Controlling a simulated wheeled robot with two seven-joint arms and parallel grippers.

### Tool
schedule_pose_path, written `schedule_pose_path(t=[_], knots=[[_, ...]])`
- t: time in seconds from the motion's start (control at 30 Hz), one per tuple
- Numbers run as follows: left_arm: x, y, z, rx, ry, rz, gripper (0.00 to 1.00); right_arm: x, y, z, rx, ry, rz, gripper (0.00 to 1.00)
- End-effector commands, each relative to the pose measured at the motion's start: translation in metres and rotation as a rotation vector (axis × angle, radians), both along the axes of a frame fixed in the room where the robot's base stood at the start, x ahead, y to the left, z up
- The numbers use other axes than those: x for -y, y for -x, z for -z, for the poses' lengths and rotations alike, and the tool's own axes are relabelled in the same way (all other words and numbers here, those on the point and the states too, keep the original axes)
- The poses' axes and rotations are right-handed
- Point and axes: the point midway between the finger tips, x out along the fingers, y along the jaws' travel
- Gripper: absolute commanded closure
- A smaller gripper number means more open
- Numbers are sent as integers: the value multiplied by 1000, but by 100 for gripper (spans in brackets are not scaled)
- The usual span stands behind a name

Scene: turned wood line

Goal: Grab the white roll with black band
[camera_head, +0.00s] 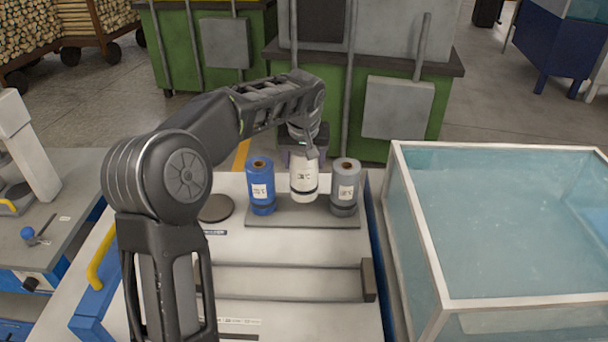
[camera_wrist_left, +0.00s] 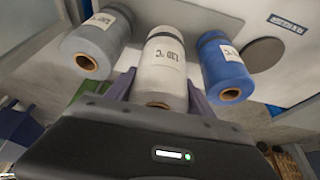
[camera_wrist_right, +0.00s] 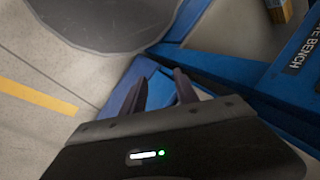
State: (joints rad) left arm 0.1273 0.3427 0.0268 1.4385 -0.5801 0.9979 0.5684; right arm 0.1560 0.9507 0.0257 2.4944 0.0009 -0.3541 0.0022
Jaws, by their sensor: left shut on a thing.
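The white roll with a black band (camera_head: 304,182) stands upright in the middle of a row of three rolls on a grey tray (camera_head: 290,218). It also shows in the left wrist view (camera_wrist_left: 164,66), between the fingers. My left gripper (camera_head: 303,152) comes from above and is shut on the white roll, with a finger on either side of it. A blue roll (camera_head: 261,186) stands to its left and a grey roll (camera_head: 345,187) to its right. My right gripper (camera_wrist_right: 160,90) shows only in the right wrist view, with its fingers apart and nothing between them.
A tank of clear water (camera_head: 500,230) with a pale rim stands on the right. A dark round disc (camera_head: 215,208) lies left of the blue roll. Green cabinets (camera_head: 380,110) stand behind the bench. The neighbouring rolls stand close to the gripper.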

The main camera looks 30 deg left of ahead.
Motion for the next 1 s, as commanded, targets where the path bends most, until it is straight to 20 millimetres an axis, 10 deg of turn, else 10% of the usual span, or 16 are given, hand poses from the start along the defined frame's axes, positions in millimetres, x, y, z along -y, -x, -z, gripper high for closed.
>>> schedule_pose_path(t=[0.3, 1.0], knots=[[0, -1, -48, 3, -1, 1, 87, 0, 0, 3, 1, -1, -1, 64], [0, 0, -50, 1, -1, 1, 87, 0, -1, 3, 1, -1, -1, 64]])
